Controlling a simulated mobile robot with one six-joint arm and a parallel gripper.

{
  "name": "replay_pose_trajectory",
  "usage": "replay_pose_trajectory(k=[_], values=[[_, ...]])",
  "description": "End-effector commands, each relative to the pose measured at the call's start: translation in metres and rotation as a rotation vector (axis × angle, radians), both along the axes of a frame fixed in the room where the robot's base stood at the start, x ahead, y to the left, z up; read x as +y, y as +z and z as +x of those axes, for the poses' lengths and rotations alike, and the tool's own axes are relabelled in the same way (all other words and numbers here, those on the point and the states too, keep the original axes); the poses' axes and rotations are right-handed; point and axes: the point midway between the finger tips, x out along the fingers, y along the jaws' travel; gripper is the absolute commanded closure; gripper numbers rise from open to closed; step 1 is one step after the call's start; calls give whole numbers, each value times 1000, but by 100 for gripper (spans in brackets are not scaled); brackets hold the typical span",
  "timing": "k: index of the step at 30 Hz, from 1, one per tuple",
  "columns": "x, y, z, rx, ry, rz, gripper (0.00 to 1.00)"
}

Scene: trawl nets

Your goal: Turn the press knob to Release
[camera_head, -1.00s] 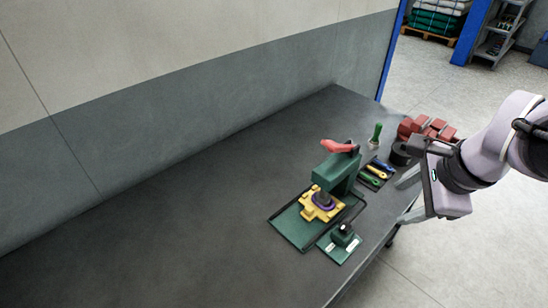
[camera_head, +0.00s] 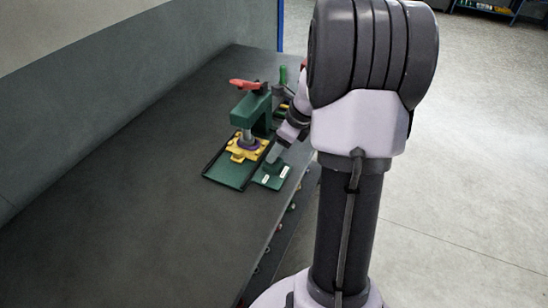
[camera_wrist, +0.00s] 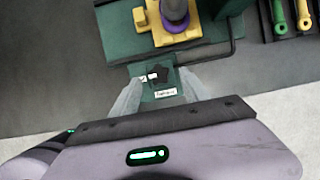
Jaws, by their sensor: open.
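The green press (camera_head: 250,115) with its red lever (camera_head: 246,85) stands on the dark bench, with a yellow fixture (camera_head: 245,150) under its ram. In front of it is a small green knob plate (camera_head: 270,181) with white labels. In the wrist view the dark knob (camera_wrist: 160,73) sits on this plate, between a small label on its left and a white label (camera_wrist: 166,93) below it. The label text is too small to read surely. My gripper (camera_wrist: 162,82) is open, one finger on either side of the knob. In the head view my gripper (camera_head: 277,155) hides the knob.
In the wrist view green and yellow-handled tools (camera_wrist: 291,16) lie in a dark tray at upper right. A green-handled item (camera_head: 283,75) stands behind the press. The bench's right edge runs close to the knob plate; the bench left of the press is clear.

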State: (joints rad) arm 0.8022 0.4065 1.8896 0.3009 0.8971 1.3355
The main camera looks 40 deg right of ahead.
Motion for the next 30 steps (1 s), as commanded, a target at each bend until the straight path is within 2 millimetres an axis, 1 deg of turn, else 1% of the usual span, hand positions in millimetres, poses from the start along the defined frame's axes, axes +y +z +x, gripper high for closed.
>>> replay_pose_trajectory(k=[1,4,13,17,18,20,21,30], values=[[1,-10,3,1,2,1,46],[2,-17,6,0,1,0,46],[3,-19,8,0,1,0,46],[3,-19,7,0,1,0,72],[3,-19,7,0,1,0,80],[3,-18,7,0,1,0,91],[3,-18,7,0,1,0,99],[3,-18,7,1,29,-1,100]])
